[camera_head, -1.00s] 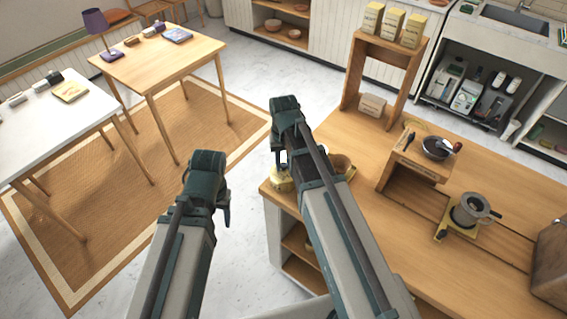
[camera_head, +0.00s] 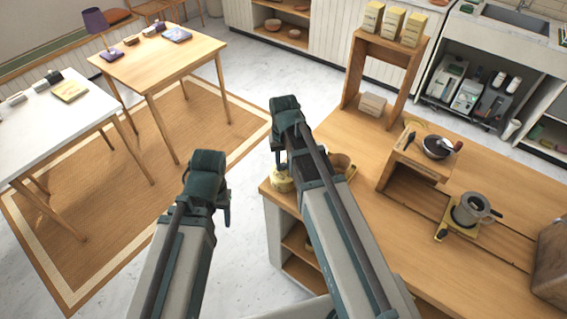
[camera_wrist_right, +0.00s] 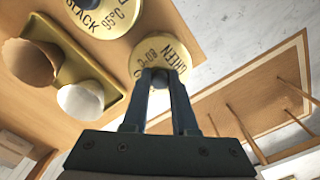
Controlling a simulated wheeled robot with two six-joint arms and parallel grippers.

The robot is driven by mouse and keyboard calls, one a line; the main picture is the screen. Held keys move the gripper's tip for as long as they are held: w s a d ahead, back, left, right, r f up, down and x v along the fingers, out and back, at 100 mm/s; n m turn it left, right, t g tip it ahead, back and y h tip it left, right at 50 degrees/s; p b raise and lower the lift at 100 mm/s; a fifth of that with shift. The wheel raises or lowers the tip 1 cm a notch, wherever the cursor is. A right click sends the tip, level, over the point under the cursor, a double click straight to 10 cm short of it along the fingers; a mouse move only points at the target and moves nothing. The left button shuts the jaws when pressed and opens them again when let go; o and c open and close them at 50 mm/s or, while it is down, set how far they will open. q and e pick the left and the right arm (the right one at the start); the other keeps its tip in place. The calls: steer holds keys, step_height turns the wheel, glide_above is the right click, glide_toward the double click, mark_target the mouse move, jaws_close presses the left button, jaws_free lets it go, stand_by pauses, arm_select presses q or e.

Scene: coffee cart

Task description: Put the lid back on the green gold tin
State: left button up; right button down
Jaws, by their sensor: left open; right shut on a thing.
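My right gripper (camera_wrist_right: 165,76) is shut on the dark knob of a round, pale gold lid (camera_wrist_right: 150,50) marked with black writing. In the head view, my right gripper (camera_head: 281,160) is above a yellowish tin (camera_head: 281,183) at the counter's near left corner. The arm partly covers this spot. The tin's body below the lid is hidden in the wrist view, so I cannot tell whether the lid is seated. My left gripper (camera_head: 226,206) is open and empty, left of the counter and over the floor.
Beside the held lid is another gold lid (camera_wrist_right: 92,14) marked BLACK 95°C. A yellow-green tray (camera_wrist_right: 112,107) holds a brown cup (camera_wrist_right: 30,62) and a white cup (camera_wrist_right: 80,100). A wooden stand (camera_head: 403,170) and a grey pitcher (camera_head: 468,209) stand further right on the counter.

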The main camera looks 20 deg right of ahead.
steer(key=shift+c, duration=0.7)
jaws_free()
steer(key=shift+r, duration=0.15)
steer(key=shift+r+p, duration=2.4)
steer(key=shift+p, duration=0.15)
steer(key=shift+r+p, duration=1)
steer(key=shift+c, duration=0.3)
jaws_close()
